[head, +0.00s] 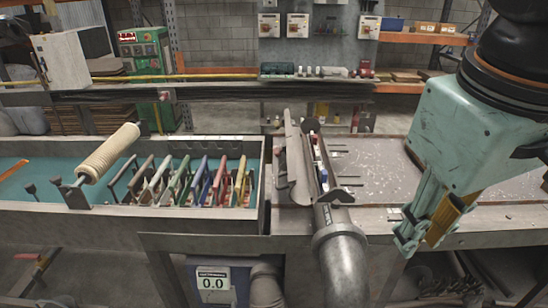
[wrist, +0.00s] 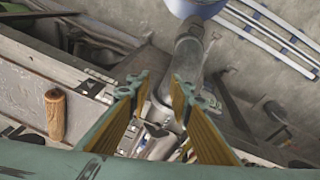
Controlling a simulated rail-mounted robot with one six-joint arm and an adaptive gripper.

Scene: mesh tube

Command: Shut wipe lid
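A long grey metal flap (head: 297,160) stands raised, leaning along the left side of a narrow channel at the middle of the bench in the head view. It looks like the wipe lid, though no label shows this. Small red and blue parts (head: 319,160) sit in the channel beside it. My teal gripper (head: 414,243) hangs at the right, near the bench's front edge, clear of the flap. In the wrist view its two yellow-lined fingers (wrist: 161,82) are apart, with nothing held between them. The flap cannot be clearly made out in the wrist view.
A thick grey pipe (head: 342,262) drops from the channel's front end. A trough (head: 135,220) at the left holds a ribbed roller (head: 107,153) and several coloured plates (head: 205,180). A wooden handle (wrist: 55,114) lies at the left of the wrist view. The bench top (head: 385,165) at right is mostly clear.

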